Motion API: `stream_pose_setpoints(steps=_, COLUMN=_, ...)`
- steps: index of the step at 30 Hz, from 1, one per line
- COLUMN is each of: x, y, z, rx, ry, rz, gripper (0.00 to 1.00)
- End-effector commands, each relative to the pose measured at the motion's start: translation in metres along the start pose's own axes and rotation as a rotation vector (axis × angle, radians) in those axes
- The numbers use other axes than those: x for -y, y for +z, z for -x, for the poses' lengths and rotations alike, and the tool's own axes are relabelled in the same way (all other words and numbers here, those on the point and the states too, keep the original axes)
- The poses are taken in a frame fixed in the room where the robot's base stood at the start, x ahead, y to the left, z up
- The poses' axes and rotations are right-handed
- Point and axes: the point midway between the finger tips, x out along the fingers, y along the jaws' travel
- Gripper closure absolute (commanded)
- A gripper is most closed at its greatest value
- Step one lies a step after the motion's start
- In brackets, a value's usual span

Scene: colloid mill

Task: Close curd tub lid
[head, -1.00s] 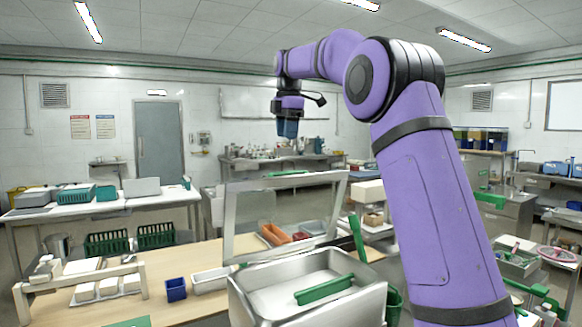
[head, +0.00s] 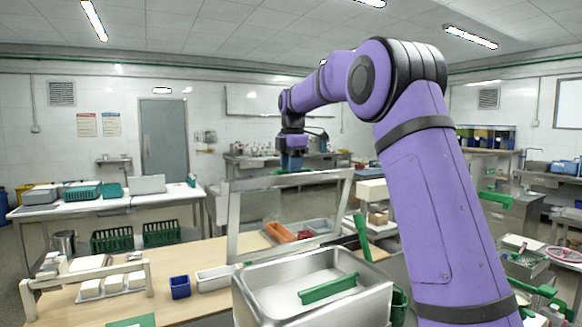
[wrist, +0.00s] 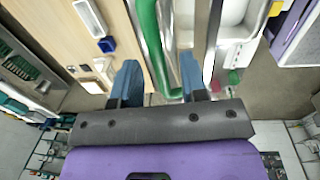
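The steel tub (head: 262,301) stands at the front of the wooden table with its hollow inside showing. Its metal-framed lid (head: 234,222) stands raised, nearly upright, at the tub's back. A green handle (head: 279,171) is at the lid's top edge; a green bar (wrist: 147,28) also shows in the wrist view. My gripper (head: 291,166) points down at the lid's top edge. In the wrist view my gripper (wrist: 160,78) has its two blue fingers apart, with the green bar between or just beyond them; contact cannot be told.
A blue box (head: 180,287), a white tray (head: 213,279) and a white rack (head: 86,281) stand to the left. An orange tray (head: 279,232) is behind the lid.

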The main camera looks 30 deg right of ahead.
Motion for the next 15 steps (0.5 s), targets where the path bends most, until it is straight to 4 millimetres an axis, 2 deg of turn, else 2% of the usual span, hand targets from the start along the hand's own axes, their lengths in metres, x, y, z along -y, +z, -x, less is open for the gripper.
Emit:
stream_pose_setpoints(steps=8, x=0.0, y=-0.0002, z=-0.0022, rx=0.0, ry=0.0, rz=0.0, gripper=0.6)
stream_pose_setpoints(steps=9, x=0.0, y=-0.0002, z=-0.0022, rx=0.0, ry=0.0, rz=0.0, gripper=0.62)
stream_pose_setpoints(steps=14, x=0.0, y=-0.0002, z=-0.0021, rx=0.0, ry=0.0, rz=0.0, gripper=0.99)
stream_pose_setpoints(steps=15, x=0.0, y=-0.0003, z=-0.0021, rx=0.0, ry=0.0, rz=0.0, gripper=1.0)
